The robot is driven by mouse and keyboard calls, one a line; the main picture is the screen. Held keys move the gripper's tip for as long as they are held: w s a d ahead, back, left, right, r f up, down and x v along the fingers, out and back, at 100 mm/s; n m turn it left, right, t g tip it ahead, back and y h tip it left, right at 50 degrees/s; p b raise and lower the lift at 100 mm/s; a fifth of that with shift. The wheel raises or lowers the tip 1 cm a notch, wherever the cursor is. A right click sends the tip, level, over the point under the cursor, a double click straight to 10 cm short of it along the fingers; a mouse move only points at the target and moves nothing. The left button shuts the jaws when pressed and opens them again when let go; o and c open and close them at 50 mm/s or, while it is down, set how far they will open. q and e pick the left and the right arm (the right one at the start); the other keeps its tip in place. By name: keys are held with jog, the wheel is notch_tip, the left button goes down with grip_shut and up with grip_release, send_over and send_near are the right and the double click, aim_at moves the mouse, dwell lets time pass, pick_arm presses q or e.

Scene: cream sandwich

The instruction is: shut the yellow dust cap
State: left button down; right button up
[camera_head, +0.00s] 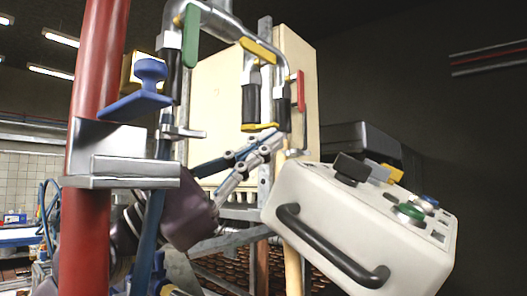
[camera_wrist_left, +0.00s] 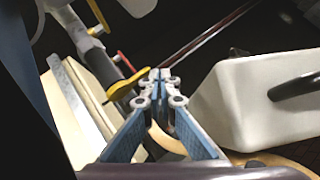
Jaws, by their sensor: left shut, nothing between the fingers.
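The yellow dust cap (camera_head: 260,127) shows edge-on just under the black end of the coupling (camera_head: 251,104) with the yellow lever. I cannot tell if it is fully seated. In the left wrist view the cap (camera_wrist_left: 126,83) is a yellow disc with a narrow tab pointing at my fingertips. My left gripper (camera_head: 272,141) is shut and empty, its tips just below and right of the cap. In the left wrist view its fingers (camera_wrist_left: 161,76) meet close to the cap's tab; contact is unclear. My right gripper is not in view.
A second black coupling (camera_head: 283,114) with a red lever (camera_head: 301,91) hangs close at right. A white control box (camera_head: 361,226) with a black handle stands at lower right. A red post (camera_head: 98,72) with a blue clamp knob (camera_head: 150,71) is at left. Cream panels stand behind.

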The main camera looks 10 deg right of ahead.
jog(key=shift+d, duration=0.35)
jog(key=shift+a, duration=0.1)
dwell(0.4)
